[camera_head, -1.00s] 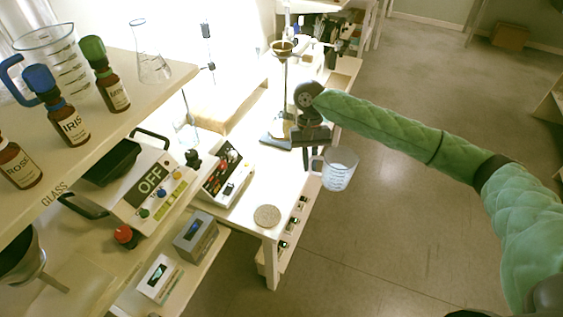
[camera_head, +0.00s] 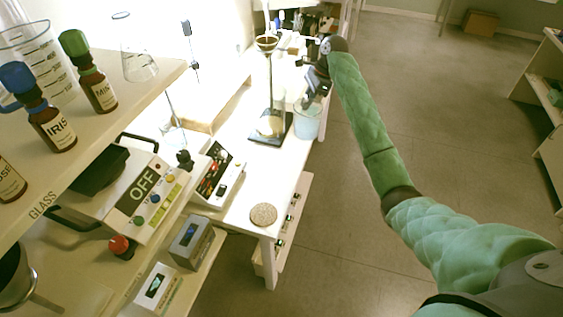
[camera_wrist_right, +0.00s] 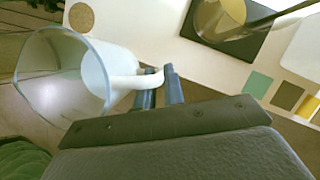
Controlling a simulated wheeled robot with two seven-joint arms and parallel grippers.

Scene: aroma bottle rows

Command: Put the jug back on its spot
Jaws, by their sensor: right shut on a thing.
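The jug (camera_head: 306,122) is a clear, whitish cup with a handle. It shows at the right edge of the white table (camera_head: 262,178), beside the dark base of a funnel stand. My right gripper (camera_head: 317,84) is at its upper side. In the right wrist view, the jug (camera_wrist_right: 62,78) hangs left of my right gripper (camera_wrist_right: 160,80), whose fingers are shut on its handle. I cannot tell whether its bottom touches anything. A round, speckled tan mat (camera_head: 263,214) lies bare at the table's near end. It also shows in the wrist view (camera_wrist_right: 82,17). My left gripper is not in view.
The funnel stand (camera_head: 269,95) stands close left of the jug. A control box (camera_head: 219,172) sits left of the mat. A shelf (camera_head: 110,110) with labelled bottles and glassware is at the left. Open floor (camera_head: 420,120) lies to the right.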

